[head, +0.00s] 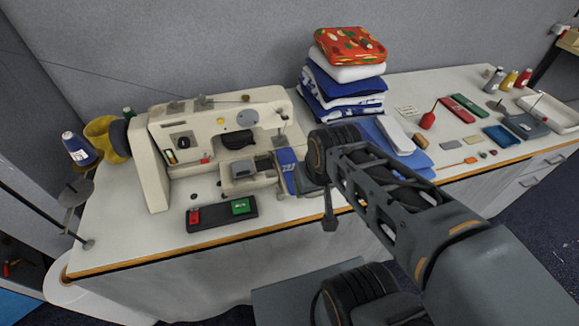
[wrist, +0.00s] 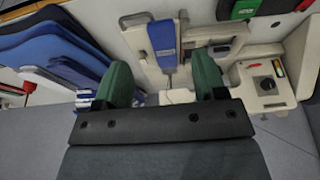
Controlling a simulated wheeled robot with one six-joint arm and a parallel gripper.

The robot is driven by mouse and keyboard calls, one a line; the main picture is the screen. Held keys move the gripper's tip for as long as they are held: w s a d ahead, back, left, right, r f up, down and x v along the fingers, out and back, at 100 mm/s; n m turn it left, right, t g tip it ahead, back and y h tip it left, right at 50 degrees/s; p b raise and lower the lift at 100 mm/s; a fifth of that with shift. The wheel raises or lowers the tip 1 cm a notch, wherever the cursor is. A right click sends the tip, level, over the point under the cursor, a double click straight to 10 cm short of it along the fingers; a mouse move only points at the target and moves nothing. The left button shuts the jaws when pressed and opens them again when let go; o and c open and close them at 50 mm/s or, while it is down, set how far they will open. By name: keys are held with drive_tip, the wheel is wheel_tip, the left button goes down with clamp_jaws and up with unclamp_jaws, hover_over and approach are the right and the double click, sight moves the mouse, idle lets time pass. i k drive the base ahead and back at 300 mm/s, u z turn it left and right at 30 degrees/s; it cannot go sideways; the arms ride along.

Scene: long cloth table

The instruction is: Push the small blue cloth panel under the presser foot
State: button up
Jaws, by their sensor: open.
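The small blue cloth panel (head: 287,168), a narrow strip with white lettering, lies by the right end of the sewing machine's (head: 165,160) bed, under the needle end. In the wrist view the blue panel (wrist: 163,42) lies flat, lined up with the gap between my fingers. My gripper (wrist: 163,82) is open and empty, with its two green fingers apart. I cannot tell how far the fingers are above the panel. In the head view my arm hides most of the gripper. The presser foot is too small to make out clearly.
Small tools, a red oil can (head: 428,120) and bottles lie at right.

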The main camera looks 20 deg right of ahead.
sight(287, 157)
drive_tip(key=k, duration=1)
drive_tip(key=u, duration=2.2)
drive_tip(key=i, duration=0.7)
drive_tip(key=z, duration=1.95)
